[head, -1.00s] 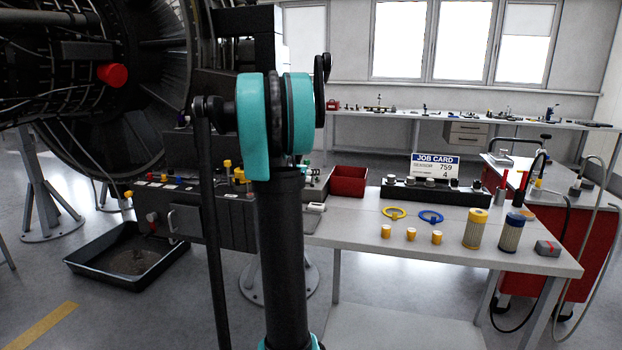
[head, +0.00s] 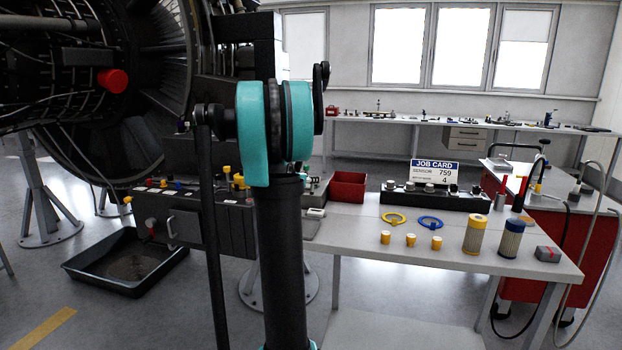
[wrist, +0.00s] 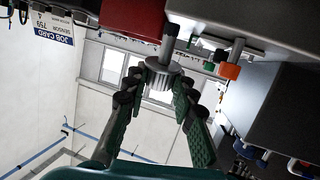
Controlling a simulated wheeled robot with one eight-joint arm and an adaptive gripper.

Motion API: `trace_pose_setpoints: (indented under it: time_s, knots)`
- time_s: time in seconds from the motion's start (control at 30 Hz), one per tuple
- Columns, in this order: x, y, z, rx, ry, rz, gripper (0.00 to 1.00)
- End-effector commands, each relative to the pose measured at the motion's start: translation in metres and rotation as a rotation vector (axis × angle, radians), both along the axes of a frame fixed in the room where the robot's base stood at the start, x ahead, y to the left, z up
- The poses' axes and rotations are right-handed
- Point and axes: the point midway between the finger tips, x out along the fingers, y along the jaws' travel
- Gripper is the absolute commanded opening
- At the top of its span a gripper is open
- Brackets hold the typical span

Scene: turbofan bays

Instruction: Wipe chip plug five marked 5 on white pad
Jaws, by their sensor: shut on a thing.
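In the wrist view my gripper (wrist: 160,92) is shut on a grey metal plug (wrist: 160,76), a ribbed round body with a narrower stem. The two dark green finger pads are on either side of the body. No number 5 can be read on the plug. In the head view my arm blocks the middle, and the gripper and plug are hidden behind it. A small pale item (head: 315,212) lies at the bench's left end, right of my arm. I cannot tell whether it is the white pad.
A dark rack (head: 430,197) sits below the job card (head: 434,172). Yellow cups (head: 410,240), rings and filters occupy the bench. A black drip tray (head: 75,268) lies on the floor.

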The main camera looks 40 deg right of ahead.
Motion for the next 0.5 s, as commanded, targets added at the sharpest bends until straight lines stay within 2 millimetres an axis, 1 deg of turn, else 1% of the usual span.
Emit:
trace_pose_setpoints:
  time_s: [0.3, 0.5]
  knots:
    - [0.000, 0.000, -0.029, -0.001, 0.000, 0.000, 0.00]
    - [0.000, 0.000, -0.045, -0.001, 0.000, 0.000, 0.00]
